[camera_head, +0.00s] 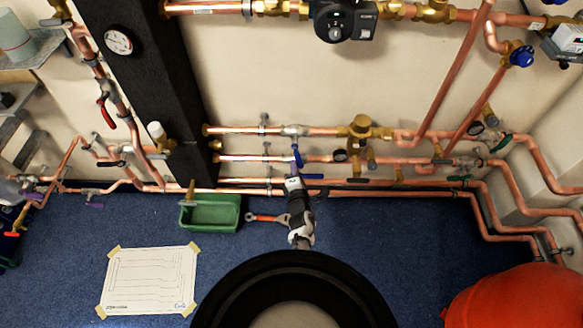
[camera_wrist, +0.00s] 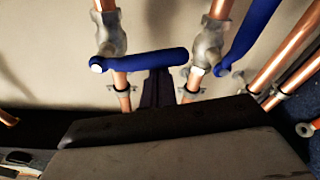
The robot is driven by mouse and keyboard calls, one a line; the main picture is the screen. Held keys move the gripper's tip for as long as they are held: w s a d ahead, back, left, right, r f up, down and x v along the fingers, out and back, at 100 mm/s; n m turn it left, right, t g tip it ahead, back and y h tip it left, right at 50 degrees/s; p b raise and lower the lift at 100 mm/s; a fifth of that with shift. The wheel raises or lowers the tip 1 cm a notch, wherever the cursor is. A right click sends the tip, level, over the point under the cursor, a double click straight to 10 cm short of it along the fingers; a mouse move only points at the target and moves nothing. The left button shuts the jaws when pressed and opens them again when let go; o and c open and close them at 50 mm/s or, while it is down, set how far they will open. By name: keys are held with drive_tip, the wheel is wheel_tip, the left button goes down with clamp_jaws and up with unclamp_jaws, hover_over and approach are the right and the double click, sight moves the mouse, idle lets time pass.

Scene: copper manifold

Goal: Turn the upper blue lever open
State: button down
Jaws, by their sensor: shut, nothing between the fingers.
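The upper blue lever (camera_head: 297,155) hangs down from a valve on the upper copper pipe, across the pipe's line. In the wrist view the upper blue lever (camera_wrist: 145,61) lies crosswise over the gap between two pipes. A lower blue lever (camera_head: 313,176) lies along the lower pipe; in the wrist view this lower lever (camera_wrist: 250,35) is at the right. My gripper (camera_head: 294,179) is shut and empty, just below the upper lever's free end. In the wrist view my gripper (camera_wrist: 158,88) is close by the lever; I cannot tell whether they touch.
Copper pipes run along the wall on both sides. A dark post (camera_head: 160,80) stands at the left. A green bin (camera_head: 212,213) and an orange-handled tool (camera_head: 265,218) lie on the blue floor. A red-orange object (camera_head: 520,300) is at the lower right.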

drive_tip(key=d+n, duration=0.2)
drive_tip(key=n, duration=0.1)
drive_tip(key=shift+d+r+h, duration=0.25)
drive_tip(key=shift+r+h, duration=0.05)
drive_tip(key=d+r+n+g+h+p, duration=0.1)
drive_tip(key=d+r+n+p, duration=0.2)
drive_tip(key=n, duration=0.6)
drive_tip(key=shift+d+r+h, duration=0.3)
drive_tip(key=shift+d+r, duration=0.5)
drive_tip(key=shift+r, duration=0.25)
